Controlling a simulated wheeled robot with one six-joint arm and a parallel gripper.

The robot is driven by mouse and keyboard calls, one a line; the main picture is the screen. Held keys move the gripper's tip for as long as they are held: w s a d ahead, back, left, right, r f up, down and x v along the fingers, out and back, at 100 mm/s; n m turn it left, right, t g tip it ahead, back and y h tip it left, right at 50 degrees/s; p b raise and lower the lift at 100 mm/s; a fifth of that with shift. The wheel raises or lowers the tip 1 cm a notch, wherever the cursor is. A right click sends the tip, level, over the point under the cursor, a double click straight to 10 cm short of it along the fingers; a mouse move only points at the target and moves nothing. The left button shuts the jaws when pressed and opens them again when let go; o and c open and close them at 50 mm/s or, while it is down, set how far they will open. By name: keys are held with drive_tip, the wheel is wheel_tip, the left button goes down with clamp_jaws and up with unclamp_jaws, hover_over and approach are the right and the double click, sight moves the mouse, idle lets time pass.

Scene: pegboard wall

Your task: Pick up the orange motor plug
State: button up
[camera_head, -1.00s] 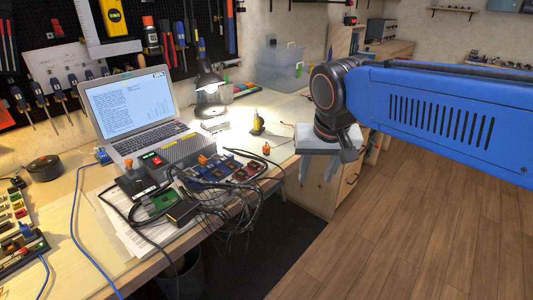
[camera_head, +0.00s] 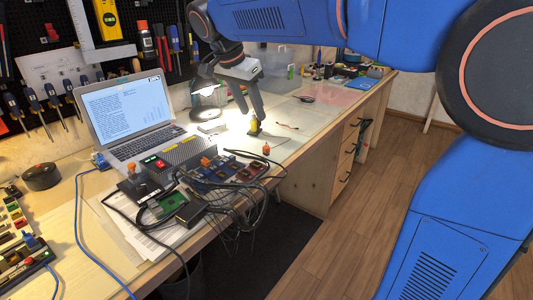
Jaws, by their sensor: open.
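Several small orange pieces show on the workbench. One orange plug-like piece (camera_head: 266,148) stands alone near the front edge, right of the circuit boards. Another orange piece (camera_head: 205,161) sits at the boards, and a third (camera_head: 131,170) is on a dark box left of them. I cannot tell for sure which is the motor plug. My gripper (camera_head: 251,111) is above the back part of the bench, pointing down, its two fingers apart with nothing between them. It appears above a small yellow and black object (camera_head: 254,127), behind and left of the lone orange piece.
Circuit boards (camera_head: 223,172) with a tangle of black cables hang over the front edge. A laptop (camera_head: 128,115) stands behind them, with a lit lamp (camera_head: 205,90) beside it. A tool-hung pegboard is behind. The bench right of the lone orange piece is mostly clear.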

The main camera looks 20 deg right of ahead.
hover_over(265, 147)
drive_tip(key=s+a, duration=0.2)
drive_tip(key=f, duration=1)
drive_tip(key=shift+d+f, duration=0.2)
drive_tip(key=shift+f, duration=0.15)
drive_tip(key=shift+w+x, duration=0.15)
drive_tip(key=shift+x, duration=1.2)
drive_tip(key=shift+w+x, duration=0.2)
drive_tip(key=shift+x, duration=1.15)
drive_tip(key=shift+a, duration=0.15)
clamp_jaws()
